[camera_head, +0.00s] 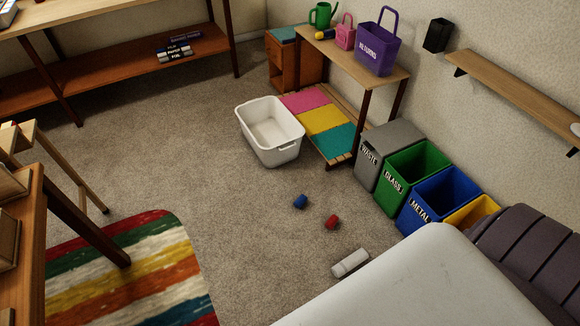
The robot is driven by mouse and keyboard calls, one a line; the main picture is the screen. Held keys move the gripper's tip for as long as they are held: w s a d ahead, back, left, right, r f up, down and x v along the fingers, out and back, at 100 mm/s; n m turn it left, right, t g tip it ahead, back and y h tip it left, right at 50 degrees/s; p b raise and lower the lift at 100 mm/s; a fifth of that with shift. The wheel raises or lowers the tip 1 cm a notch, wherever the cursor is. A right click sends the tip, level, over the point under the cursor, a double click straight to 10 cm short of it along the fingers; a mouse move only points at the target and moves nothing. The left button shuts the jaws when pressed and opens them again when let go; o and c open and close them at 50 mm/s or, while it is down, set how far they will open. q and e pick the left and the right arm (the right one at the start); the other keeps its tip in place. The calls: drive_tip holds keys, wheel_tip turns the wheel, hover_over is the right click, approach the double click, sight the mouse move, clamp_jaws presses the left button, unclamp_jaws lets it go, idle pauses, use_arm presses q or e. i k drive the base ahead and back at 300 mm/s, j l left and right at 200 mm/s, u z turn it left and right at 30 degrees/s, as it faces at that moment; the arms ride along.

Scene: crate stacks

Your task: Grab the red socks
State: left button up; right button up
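A small red rolled bundle (332,222), which looks like the red socks, lies on the grey carpet near the middle of the head view. It is small, so its details are hard to make out. A similar blue bundle (300,201) lies a little behind it to the left, apart from it. A white roll (350,263) lies on the carpet in front of the red bundle. Neither of my grippers is in view.
A white basket (269,145) stands behind the bundles. Grey, green (412,178), blue and yellow bins line the right wall. A striped rug (130,268) and a wooden table (30,230) are at left. Carpet around the red bundle is clear.

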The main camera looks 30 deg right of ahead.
sight(334, 219)
drive_tip(key=i+z, duration=0.15)
drive_tip(key=i, duration=0.35)
drive_tip(key=i+j+z, duration=0.15)
drive_tip(key=i, duration=0.35)
drive_tip(key=i+j+z, duration=0.2)
drive_tip(key=i, duration=0.3)
